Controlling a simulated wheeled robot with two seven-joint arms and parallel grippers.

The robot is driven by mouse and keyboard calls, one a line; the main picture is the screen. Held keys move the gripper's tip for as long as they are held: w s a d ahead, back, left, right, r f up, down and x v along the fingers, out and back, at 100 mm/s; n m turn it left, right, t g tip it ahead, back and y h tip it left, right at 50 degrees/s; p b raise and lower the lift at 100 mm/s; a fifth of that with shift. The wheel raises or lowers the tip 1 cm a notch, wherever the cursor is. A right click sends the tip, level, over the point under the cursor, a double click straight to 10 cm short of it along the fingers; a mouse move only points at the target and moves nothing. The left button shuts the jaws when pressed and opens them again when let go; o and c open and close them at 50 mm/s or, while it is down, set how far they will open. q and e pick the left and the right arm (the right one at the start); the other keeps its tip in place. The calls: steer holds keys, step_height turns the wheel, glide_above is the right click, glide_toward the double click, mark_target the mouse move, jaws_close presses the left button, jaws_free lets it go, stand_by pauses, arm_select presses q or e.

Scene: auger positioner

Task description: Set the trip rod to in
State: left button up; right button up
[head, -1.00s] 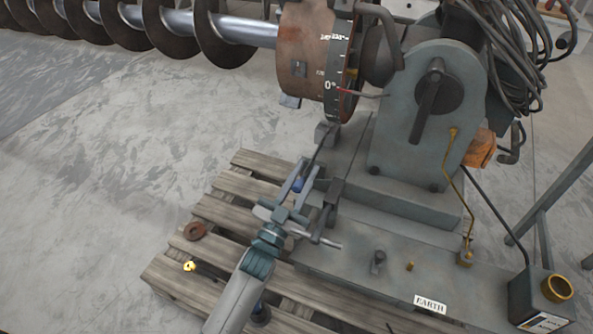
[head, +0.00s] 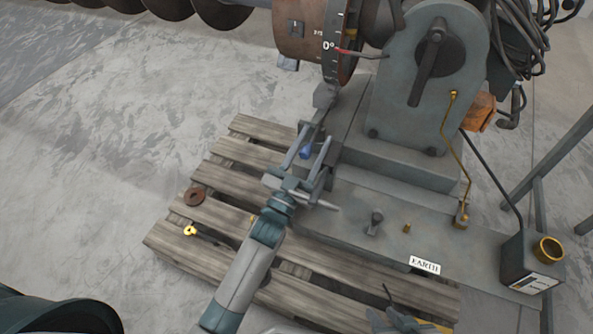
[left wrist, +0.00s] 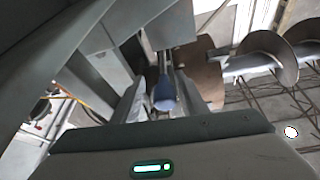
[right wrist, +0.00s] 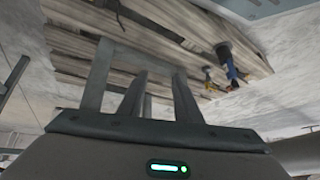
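The trip rod appears to be the thin rod with a blue grip (head: 306,152), low on the machine beside the grey base, below the graduated drum. My left gripper (head: 312,150) reaches it, one finger on each side of the blue grip. In the left wrist view the blue grip (left wrist: 165,93) lies between the two fingers (left wrist: 165,100), with visible gaps, so the gripper looks open around it. The rod's far end is partly hidden there. My right gripper (right wrist: 140,85) shows in its wrist view with fingers apart over the pallet.
A wooden pallet (head: 225,168) lies under the machine. A rusty ring (head: 194,196) and a small yellow piece (head: 190,231) are on its left part. The grey base carries an EARTH label (head: 425,264). A box with a brass ring (head: 535,268) stands right. Open floor lies left.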

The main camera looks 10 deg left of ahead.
arm_select(q)
steer(key=v, duration=1.7)
steer(key=shift+b, duration=0.3)
arm_select(e)
steer(key=shift+w+a+r+t, duration=0.2)
steer(key=shift+w+a+t, duration=0.1)
steer(key=shift+a, duration=0.1)
steer(key=shift+s+f, duration=0.15)
